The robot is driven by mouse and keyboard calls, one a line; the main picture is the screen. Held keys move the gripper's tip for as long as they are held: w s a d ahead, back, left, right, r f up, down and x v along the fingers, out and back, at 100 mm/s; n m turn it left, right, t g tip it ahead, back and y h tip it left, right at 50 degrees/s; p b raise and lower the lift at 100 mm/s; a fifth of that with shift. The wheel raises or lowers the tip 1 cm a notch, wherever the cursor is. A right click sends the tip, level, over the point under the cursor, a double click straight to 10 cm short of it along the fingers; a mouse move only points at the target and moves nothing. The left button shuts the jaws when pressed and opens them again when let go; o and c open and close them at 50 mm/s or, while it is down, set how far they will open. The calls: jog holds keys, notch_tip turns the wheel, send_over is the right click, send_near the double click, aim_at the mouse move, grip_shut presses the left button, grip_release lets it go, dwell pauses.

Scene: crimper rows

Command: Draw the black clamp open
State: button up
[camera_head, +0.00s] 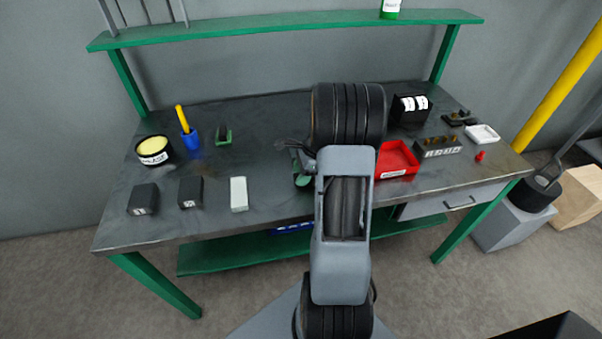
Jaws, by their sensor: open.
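My arm rises through the middle of the view and covers the centre of the bench. Dark thin parts that look like my gripper (292,146) show just left of the arm. It looks open, and I see nothing held in it; most of it is hidden. A green and dark tool (302,172) lies just below it, partly behind the arm; whether they touch I cannot tell. I cannot make out a black clamp for certain. A small black piece in a green base (223,135) stands farther left, near the back.
The bench (255,223) holds a labelled tin (153,155), a blue cup (191,139), two black blocks (143,199) and a pale block (239,194) on the left. A red tray (397,160), a black box (408,112) and a white dish (482,134) are right. A green shelf (270,28) spans above.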

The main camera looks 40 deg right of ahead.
grip_shut()
dwell(0.6)
